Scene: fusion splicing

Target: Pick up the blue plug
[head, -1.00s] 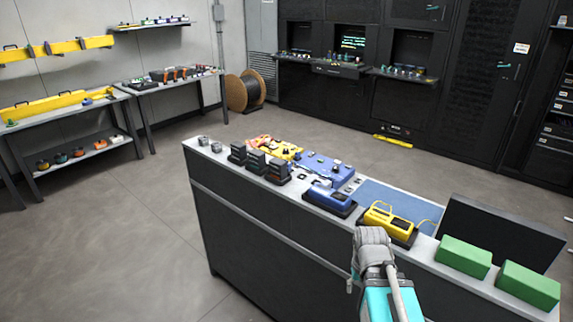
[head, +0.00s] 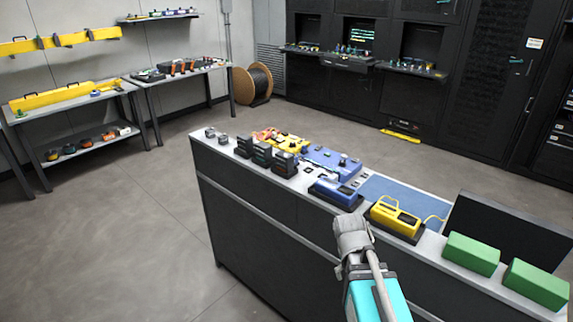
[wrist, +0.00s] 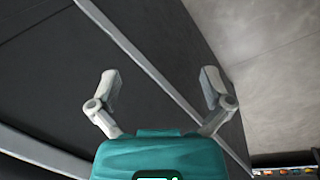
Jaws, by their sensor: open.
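I cannot pick out the blue plug for certain in either view; several items on the rack shelves and benches are too small to tell. My gripper (wrist: 161,88) is open and empty in the wrist view, its two grey fingers spread wide above the teal body. Behind the fingers are a dark panel with a pale edge and the grey floor. In the head view my arm is at the near side of the counter (head: 250,225), and the gripper's fingers cannot be made out there.
The counter holds a blue device (head: 337,193), a yellow device (head: 396,220), a blue case (head: 330,161) and green blocks (head: 472,253). Black racks (head: 490,90) with shelves of small coloured items stand at the back. A cable spool (head: 253,85) and benches (head: 75,102) stand left. The left floor is clear.

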